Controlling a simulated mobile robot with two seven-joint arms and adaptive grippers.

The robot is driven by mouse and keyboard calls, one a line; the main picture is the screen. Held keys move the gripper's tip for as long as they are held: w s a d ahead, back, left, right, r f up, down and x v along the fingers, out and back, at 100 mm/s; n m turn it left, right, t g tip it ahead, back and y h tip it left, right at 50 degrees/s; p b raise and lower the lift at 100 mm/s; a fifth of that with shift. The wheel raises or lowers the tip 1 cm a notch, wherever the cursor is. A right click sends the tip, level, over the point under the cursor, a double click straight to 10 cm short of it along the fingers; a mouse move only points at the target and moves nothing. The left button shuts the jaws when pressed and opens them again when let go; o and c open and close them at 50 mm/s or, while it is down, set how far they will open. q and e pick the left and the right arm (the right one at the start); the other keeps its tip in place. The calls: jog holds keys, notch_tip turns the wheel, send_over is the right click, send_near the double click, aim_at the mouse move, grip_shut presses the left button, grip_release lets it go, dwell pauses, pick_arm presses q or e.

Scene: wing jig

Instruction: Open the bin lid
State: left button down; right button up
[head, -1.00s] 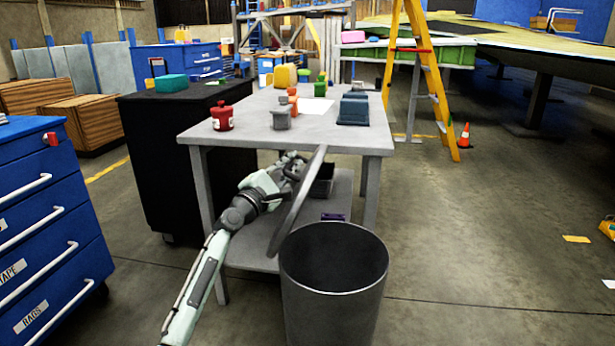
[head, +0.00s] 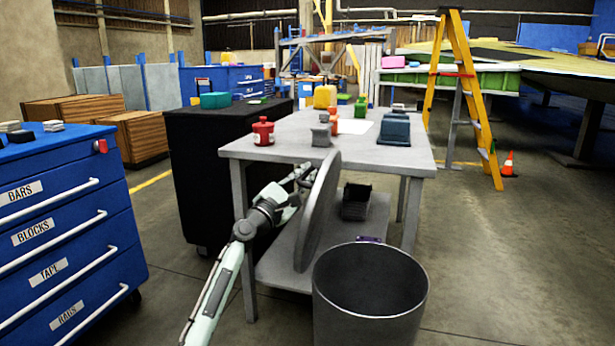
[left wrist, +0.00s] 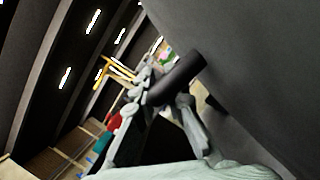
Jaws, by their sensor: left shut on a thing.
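The grey round bin (head: 370,315) stands at the lower middle of the head view, its mouth open and its inside dark and empty-looking. The grey round lid (head: 318,215) stands on edge, nearly upright, at the bin's left rear. Whether its lower edge touches the rim I cannot tell. My left gripper (head: 303,173) is at the lid's left face, near its top. In the left wrist view the gripper's fingers (left wrist: 160,103) are shut around the dark lid handle (left wrist: 180,76), with the lid (left wrist: 245,60) filling the right side. My right gripper is not in view.
A grey worktable (head: 270,150) with a red pot (head: 263,131) and a blue-grey block (head: 394,130) on top stands behind the lid. A black cabinet (head: 195,180) and a blue drawer unit (head: 60,235) are at left. A yellow ladder (head: 485,125) is back right.

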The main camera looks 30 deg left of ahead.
pick_arm(q)
jog(key=c, duration=1.9)
grip_release()
jog(key=shift+o, duration=0.2)
jog(key=v, duration=1.2)
jog(key=shift+d, duration=0.1)
